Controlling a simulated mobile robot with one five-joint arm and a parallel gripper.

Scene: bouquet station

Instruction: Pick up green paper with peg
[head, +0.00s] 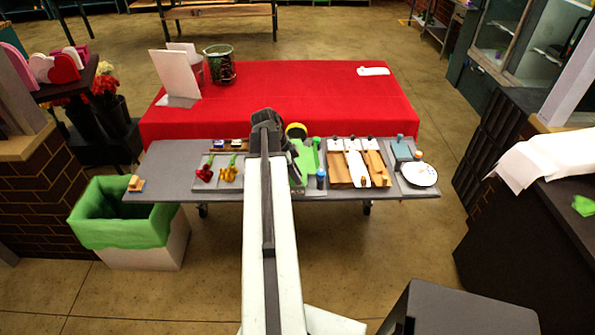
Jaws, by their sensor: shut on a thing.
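The green paper (304,161) is at the middle of the grey table, just right of the end of my arm. My gripper (284,143) is at the paper's left side, shut on it. My arm hides the fingertips and part of the paper, and I cannot make out the peg clearly. I cannot tell whether the paper is clear of the table.
The grey table (160,178) also holds red and yellow flowers (229,172) on the left, and a blue bottle (320,178), wooden boards (340,172) and a white round dish (419,174) on the right. A red-covered table (320,95) stands behind. A green-lined bin (100,222) is at left.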

